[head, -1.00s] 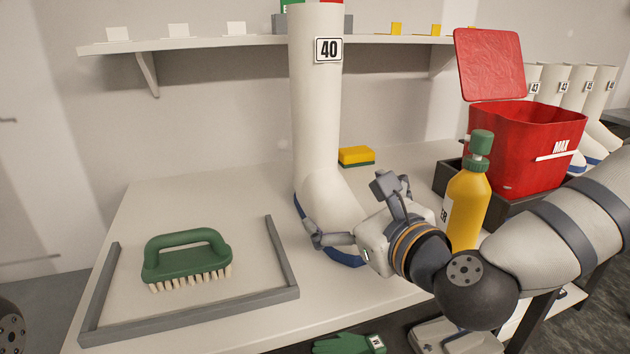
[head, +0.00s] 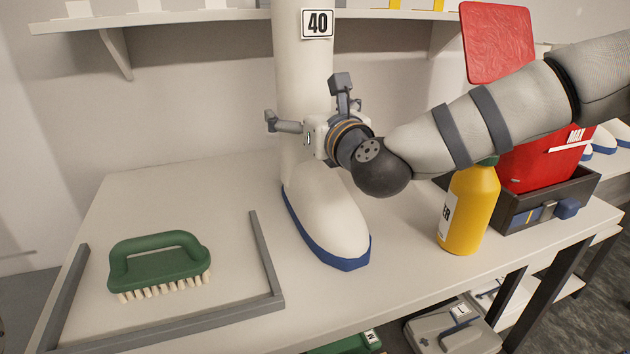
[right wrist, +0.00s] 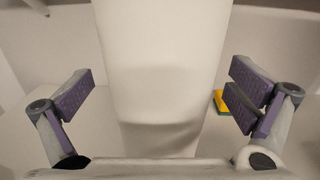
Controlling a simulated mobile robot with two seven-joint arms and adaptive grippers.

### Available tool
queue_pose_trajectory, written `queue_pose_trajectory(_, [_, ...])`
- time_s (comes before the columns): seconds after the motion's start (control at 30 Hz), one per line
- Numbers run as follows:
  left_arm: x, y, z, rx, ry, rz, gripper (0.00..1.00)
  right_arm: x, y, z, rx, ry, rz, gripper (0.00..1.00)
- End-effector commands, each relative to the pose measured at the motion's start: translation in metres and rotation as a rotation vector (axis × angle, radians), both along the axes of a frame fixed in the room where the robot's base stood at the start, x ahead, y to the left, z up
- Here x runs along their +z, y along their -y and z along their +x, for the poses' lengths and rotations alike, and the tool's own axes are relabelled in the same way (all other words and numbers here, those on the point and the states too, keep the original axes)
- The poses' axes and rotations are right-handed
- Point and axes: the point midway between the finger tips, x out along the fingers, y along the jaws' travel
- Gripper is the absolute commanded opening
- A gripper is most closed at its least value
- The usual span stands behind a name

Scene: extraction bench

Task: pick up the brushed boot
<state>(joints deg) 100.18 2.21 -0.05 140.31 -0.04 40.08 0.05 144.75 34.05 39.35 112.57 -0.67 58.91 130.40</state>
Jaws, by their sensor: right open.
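The white boot (head: 325,222) with a blue sole stands upright on the bench, its toe toward the front. Its tall shaft bears a label reading 40, and its top is out of view. My right gripper (head: 305,102) is at the lower shaft in the head view, its fingers spread to either side. In the right wrist view the shaft (right wrist: 160,70) stands between the open fingers, with a gap visible on both sides. My left gripper is not in view.
A green brush (head: 158,264) lies inside a grey frame (head: 265,255) at left. A yellow bottle (head: 468,210) stands right of the boot, before a red lidded bin (head: 545,150). A yellow and green sponge (right wrist: 222,101) lies behind. A shelf (head: 180,18) runs above.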

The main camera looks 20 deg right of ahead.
Motion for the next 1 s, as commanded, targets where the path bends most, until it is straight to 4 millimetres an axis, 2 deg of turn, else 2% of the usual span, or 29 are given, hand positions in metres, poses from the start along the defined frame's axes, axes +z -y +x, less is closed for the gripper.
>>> queue_pose_trajectory(0.2, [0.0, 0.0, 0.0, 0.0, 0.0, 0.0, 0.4, 0.0, 0.0, 0.001, 0.0, 0.0, 0.0, 0.98])
queue_pose_trajectory(0.5, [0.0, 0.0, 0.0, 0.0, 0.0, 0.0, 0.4, 0.0, 0.0, 0.001, 0.0, 0.0, -0.001, 0.3])
queue_pose_trajectory(0.57, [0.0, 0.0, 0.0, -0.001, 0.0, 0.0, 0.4, 0.002, 0.0, 0.001, -0.001, 0.005, -0.001, 0.18])
queue_pose_trajectory(0.83, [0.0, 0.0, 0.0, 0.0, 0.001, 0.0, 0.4, 0.004, 0.0, 0.001, -0.001, 0.005, -0.001, 0.18])
queue_pose_trajectory(1.0, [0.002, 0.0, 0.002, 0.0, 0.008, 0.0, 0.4, 0.018, 0.001, 0.001, -0.002, 0.009, 0.0, 0.18])
